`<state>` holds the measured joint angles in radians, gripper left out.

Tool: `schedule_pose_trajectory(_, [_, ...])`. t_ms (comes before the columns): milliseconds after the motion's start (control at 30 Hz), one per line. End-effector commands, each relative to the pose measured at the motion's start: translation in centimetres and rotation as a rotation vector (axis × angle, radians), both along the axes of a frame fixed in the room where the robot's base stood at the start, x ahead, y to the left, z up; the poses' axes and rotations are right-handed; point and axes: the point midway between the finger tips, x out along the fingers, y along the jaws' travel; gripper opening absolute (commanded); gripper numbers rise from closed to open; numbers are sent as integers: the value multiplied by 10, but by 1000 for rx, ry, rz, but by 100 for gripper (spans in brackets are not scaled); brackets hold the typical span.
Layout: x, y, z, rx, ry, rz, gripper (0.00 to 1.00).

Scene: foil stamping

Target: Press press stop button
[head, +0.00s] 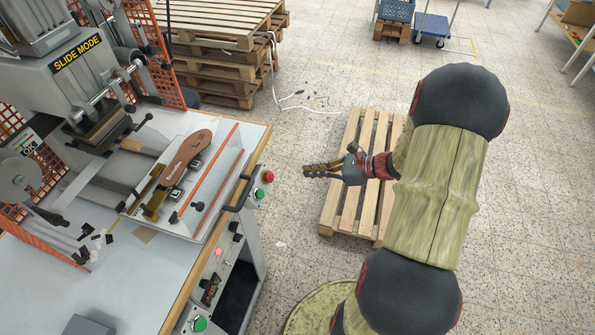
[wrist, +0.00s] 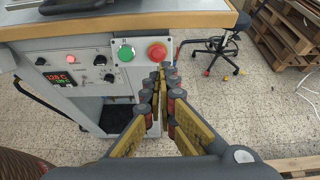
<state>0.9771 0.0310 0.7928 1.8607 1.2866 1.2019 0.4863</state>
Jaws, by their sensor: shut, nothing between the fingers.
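The red press stop button (head: 268,176) sits on a small light panel at the right front side of the press bench, beside a green button (head: 260,194). In the wrist view the red button (wrist: 157,50) is at top centre, right of the green one (wrist: 125,53). My gripper (head: 307,171) is shut and empty. In the head view it points left toward the panel, with a visible gap to the red button. In the wrist view the fingertips (wrist: 167,72) lie just below the red button in the picture; the button stays mostly uncovered.
The bench edge (wrist: 120,24) and a black handle (head: 240,192) are near the buttons. A lower control panel has a red display (wrist: 58,79). A wooden pallet (head: 338,212) lies on the floor below my arm. Floor between bench and pallet is clear.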

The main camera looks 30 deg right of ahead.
Motion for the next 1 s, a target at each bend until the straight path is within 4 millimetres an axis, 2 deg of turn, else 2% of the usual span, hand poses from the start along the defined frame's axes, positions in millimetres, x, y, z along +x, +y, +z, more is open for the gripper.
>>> schedule_pose_trajectory(200, [-12, -10, 7, 1, 1, 0, 0])
schedule_pose_trajectory(867, [-13, -10, 8, -7, -6, 4, 0])
schedule_pose_trajectory(933, [-15, -11, 4, -42, -15, 24, 0])
schedule_pose_trajectory(1000, [-28, -3, -9, -91, -1, 84, 0])
